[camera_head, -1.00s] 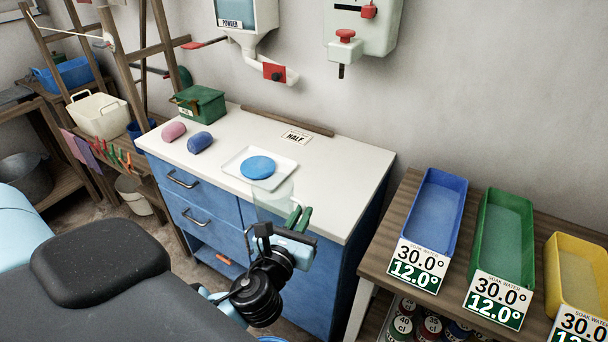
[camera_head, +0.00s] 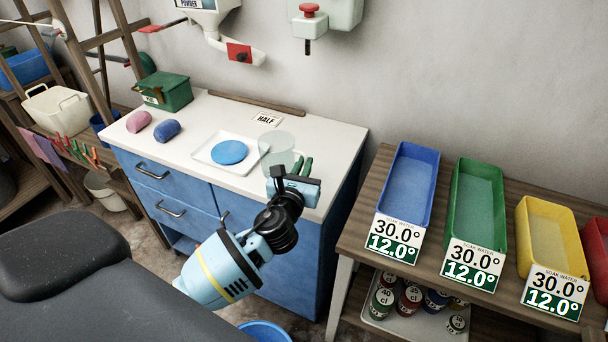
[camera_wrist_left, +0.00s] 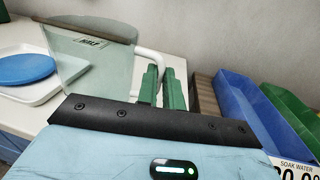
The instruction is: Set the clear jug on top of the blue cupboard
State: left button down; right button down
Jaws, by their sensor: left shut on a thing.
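The clear jug (camera_head: 277,149) is see-through and pale, and shows over the right part of the blue cupboard's white top (camera_head: 322,140), just right of the tray. In the left wrist view the clear jug (camera_wrist_left: 85,62) looks upright, its handle toward the green fingers. My left gripper (camera_head: 302,166) is shut on the jug's handle; its green fingers also show in the left wrist view (camera_wrist_left: 161,86). The jug's base is hidden, so I cannot tell whether it touches the top. My right gripper is not in view.
A white tray (camera_head: 203,154) with a blue disc (camera_head: 229,152) lies beside the jug. A HALF label (camera_head: 267,119), pink roll (camera_head: 139,121), blue roll (camera_head: 166,130) and green box (camera_head: 166,91) are on the cupboard. Coloured troughs stand on the bench (camera_head: 352,230) at right.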

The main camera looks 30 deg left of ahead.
pick_arm(q)
jog(key=shift+f+b, duration=0.35)
jog(key=shift+f, duration=1.05)
jog(key=shift+f, duration=0.1)
jog(key=shift+f, duration=0.1)
jog(key=c, duration=1.5)
grip_release()
jog(key=shift+c, duration=0.2)
jog(key=shift+s+r, duration=0.15)
jog(key=shift+r, duration=0.05)
jog(key=v, duration=1.1)
jog(key=shift+s, duration=0.4)
